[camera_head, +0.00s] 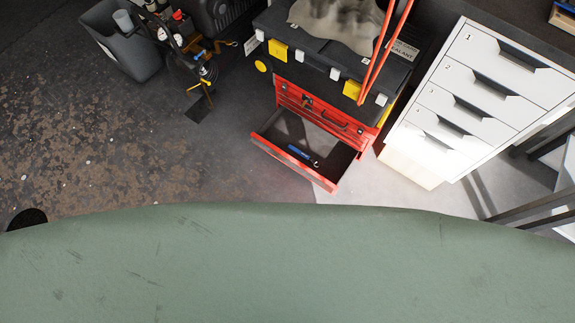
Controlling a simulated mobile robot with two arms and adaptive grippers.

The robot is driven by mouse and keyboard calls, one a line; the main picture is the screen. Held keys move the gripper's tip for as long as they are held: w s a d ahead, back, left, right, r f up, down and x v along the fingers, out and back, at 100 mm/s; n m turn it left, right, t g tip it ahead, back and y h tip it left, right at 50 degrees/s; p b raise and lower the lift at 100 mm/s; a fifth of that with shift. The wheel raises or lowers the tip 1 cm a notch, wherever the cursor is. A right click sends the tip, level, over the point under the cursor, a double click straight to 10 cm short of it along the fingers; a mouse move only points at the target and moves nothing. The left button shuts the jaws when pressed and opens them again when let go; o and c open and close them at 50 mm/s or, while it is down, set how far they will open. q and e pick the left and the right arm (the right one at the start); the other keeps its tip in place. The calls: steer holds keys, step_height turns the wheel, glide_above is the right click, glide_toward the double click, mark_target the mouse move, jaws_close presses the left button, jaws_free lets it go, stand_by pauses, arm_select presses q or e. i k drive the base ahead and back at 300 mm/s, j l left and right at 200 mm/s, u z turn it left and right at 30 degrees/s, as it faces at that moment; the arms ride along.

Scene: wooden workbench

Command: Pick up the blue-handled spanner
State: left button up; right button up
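A small spanner with a blue handle (299,152) lies in the open drawer of a red tool chest (356,139). Its dark end points toward the lower right of the drawer. The open drawer (296,163) has a dark floor and a red front edge, and nothing else clearly shows in it. Neither of my grippers is in view.
A black toolbox with yellow latches (309,64) sits on the red chest, with a grey cloth (335,22) and red bars on top. A white numbered drawer cabinet (470,95) stands right. A grey bin (120,40) stands upper left. Stained floor (130,140) is open at left.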

mark_target(293, 149)
steer(key=z, duration=1.5)
steer(key=u, duration=1.35)
steer(key=z, duration=0.7)
steer(key=i+j+z, duration=0.1)
steer(key=j+z, duration=1.15)
steer(key=j, duration=0.1)
